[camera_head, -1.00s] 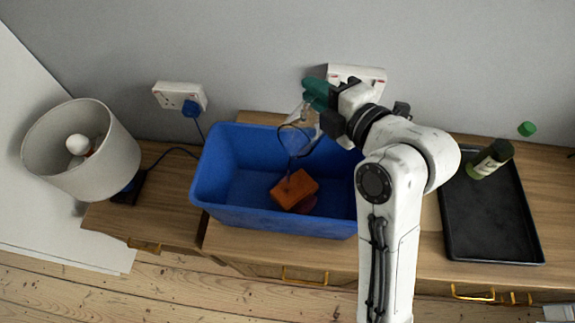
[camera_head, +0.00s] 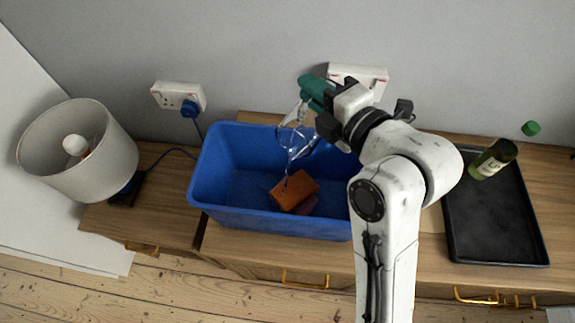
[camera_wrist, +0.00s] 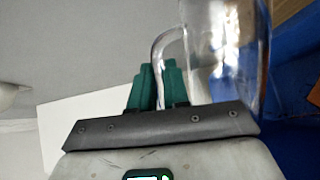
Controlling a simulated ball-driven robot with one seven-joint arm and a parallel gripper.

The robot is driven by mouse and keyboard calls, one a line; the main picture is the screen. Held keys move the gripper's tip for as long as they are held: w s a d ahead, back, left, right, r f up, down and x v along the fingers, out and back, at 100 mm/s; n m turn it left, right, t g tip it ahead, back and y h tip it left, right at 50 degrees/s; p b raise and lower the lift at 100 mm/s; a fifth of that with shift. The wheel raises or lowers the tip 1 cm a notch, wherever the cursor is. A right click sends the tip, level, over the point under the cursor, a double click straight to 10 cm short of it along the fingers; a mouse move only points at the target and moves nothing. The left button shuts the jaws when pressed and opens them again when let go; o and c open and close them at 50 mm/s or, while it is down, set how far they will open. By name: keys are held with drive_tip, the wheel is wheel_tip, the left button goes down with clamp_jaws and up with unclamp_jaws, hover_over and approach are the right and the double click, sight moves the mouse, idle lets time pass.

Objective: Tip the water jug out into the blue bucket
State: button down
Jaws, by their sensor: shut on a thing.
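The blue bucket (camera_head: 222,190) is a rectangular tub on the wooden cabinet, left of my arm in the head view; its blue wall also shows in the wrist view (camera_wrist: 297,62). The clear water jug (camera_head: 293,140) is tilted over the bucket, mouth downward, with a thin stream falling from it. In the wrist view the clear jug (camera_wrist: 228,50) fills the upper right, with its handle at its left. My gripper (camera_head: 312,92), with green fingers, is shut on the jug's handle; the fingers also show in the wrist view (camera_wrist: 158,88). The water level inside the jug is hard to tell.
An orange sponge (camera_head: 294,190) and a dark red item (camera_head: 306,206) lie in the bucket. A lamp (camera_head: 82,155) stands at left. A black tray (camera_head: 490,225) lies at right, with a green bottle (camera_head: 493,158) at its back. Wall sockets (camera_head: 178,96) are behind.

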drive_tip(key=shift+s+a+r+n+t+b, duration=0.25)
drive_tip(key=shift+s+n+b, duration=0.1)
drive_tip(key=shift+s+b, duration=0.15)
drive_tip(key=shift+s+a+r+n+t+b, duration=0.15)
drive_tip(key=shift+s+a+r+n+b, duration=0.1)
drive_tip(key=shift+s+n+b, duration=0.15)
idle(0.4)
drive_tip(key=shift+s, duration=0.15)
